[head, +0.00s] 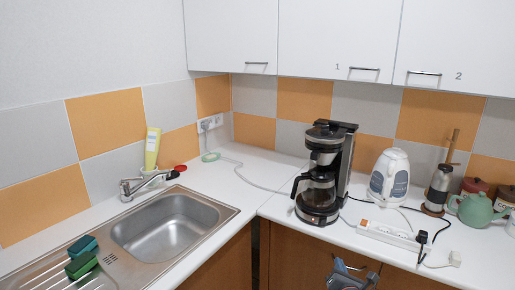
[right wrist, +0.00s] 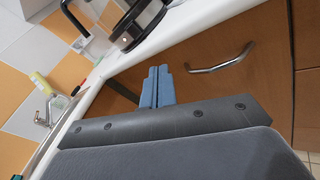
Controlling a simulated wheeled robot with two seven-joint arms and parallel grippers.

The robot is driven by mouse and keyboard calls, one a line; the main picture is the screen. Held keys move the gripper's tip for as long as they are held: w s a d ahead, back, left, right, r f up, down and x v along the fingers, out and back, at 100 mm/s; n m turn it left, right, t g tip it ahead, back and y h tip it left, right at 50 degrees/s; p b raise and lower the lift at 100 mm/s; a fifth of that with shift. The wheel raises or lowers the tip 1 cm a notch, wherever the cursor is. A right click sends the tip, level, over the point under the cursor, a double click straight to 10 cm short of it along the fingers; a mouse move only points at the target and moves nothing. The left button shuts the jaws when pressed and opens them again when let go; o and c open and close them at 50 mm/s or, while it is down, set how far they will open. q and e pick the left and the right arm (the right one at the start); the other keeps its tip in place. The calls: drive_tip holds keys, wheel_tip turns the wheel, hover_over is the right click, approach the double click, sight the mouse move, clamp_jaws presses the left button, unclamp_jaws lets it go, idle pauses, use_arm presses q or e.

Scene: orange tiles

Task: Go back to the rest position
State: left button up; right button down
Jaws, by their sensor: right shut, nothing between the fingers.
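My right gripper (head: 348,270) shows at the bottom edge of the head view, in front of the brown lower cabinets and below the worktop. In the right wrist view its blue fingers (right wrist: 157,87) are together with nothing between them. It is apart from the worktop and the cabinet handle. My left gripper is in neither view.
A coffee maker (head: 322,175) stands near the worktop corner, with a white kettle (head: 389,178) and teapot (head: 474,209) to its right. A power strip (head: 388,234) lies near the front edge. The sink (head: 172,232) is at left. A cabinet handle (right wrist: 222,60) sticks out near my right gripper.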

drive_tip(key=s+d+f+m+g+h, duration=0.1)
drive_tip(key=s+f+m+g, duration=0.35)
drive_tip(key=m, duration=0.65)
drive_tip(key=s+f+m+g+h, duration=0.1)
drive_tip(key=s+f+m+g, duration=0.4)
drive_tip(key=m, duration=0.6)
drive_tip(key=s+a+f+m+g+y, duration=0.1)
drive_tip(key=s+a+f, duration=0.3)
drive_tip(key=s, duration=0.6)
drive_tip(key=s+a+f+m+g+y, duration=0.1)
drive_tip(key=s+a+f+m+g, duration=0.1)
drive_tip(key=s+f, duration=0.7)
drive_tip(key=s+a+f+m+g+y, duration=0.2)
drive_tip(key=s+a+f, duration=0.4)
drive_tip(key=s, duration=0.5)
drive_tip(key=shift+a+f+m+g, duration=0.25)
drive_tip(key=shift+f+m+g, duration=0.05)
drive_tip(key=shift+f+g, duration=0.35)
